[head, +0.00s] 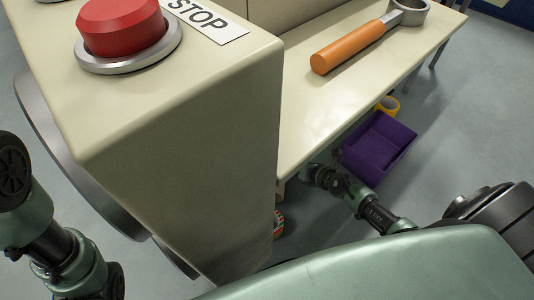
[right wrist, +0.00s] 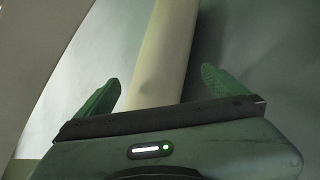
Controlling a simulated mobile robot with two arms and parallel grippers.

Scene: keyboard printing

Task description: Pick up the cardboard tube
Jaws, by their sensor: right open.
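No tube shows in the head view. My left arm shows at the lower left of the head view, but its gripper is out of view.
A cream machine body with a red stop button (head: 119,27) stands at the left. A cream tabletop (head: 310,110) holds an orange-handled tool (head: 347,47). A purple bin (head: 379,146) and a yellow roll (head: 387,105) are below its edge. Open grey floor lies to the right.

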